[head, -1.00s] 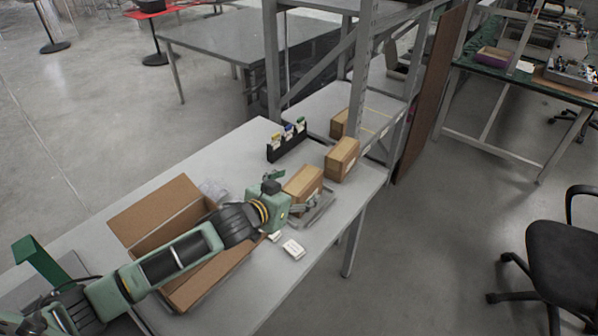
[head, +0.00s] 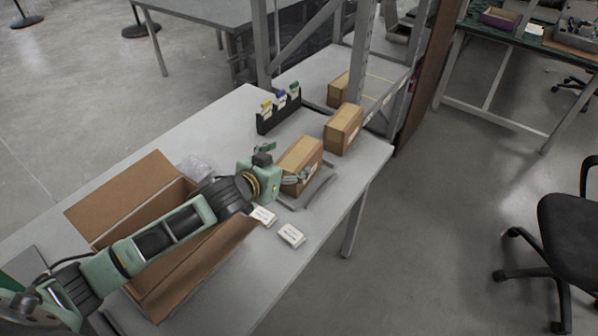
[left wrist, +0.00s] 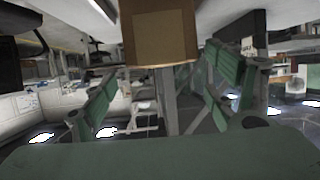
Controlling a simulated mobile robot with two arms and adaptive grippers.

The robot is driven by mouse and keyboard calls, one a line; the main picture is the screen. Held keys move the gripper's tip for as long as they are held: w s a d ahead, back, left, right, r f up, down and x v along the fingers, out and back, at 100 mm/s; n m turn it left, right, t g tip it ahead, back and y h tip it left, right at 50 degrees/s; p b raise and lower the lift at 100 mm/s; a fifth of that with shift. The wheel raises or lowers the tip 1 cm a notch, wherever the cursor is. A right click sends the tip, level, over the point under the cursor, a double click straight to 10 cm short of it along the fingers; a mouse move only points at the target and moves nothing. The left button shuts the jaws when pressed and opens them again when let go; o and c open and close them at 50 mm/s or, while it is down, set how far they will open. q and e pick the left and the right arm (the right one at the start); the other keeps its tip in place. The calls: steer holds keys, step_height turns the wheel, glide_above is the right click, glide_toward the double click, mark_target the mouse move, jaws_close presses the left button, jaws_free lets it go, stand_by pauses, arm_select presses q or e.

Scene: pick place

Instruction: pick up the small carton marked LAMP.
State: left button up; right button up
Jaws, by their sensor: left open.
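Three brown cartons stand along the shelf side of the table in the head view: a near one (head: 302,155), a middle one (head: 343,130) and a far one (head: 339,88) on the shelf surface. I cannot read LAMP on any of them. My left gripper (head: 291,178) is at the near carton's front left side, its fingers partly hidden against the carton. In the left wrist view a brown carton (left wrist: 158,32) shows at the top, in line with the gap between the open green fingers (left wrist: 163,92). I cannot tell whether they touch it. My right gripper is not in view.
A large open cardboard box (head: 118,192) stands left, under my left arm. Two small white cards, one (head: 263,216) and another (head: 291,235), lie near the front edge. A black holder (head: 279,112) with coloured items stands behind. A grey shelf post (head: 361,70) rises beside the middle carton.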

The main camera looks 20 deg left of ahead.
mark_target(299, 156)
arm_select(q)
steer(key=shift+x, duration=0.75)
steer(key=shift+p+x, duration=0.4)
steer(key=shift+x, duration=2.8)
steer(key=shift+a+f, duration=0.15)
steer(key=shift+a, duration=0.05)
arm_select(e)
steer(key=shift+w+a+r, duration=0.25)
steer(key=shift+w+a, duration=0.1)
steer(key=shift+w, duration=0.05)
arm_select(q)
steer(key=shift+s, duration=0.1)
steer(key=shift+c, duration=0.2)
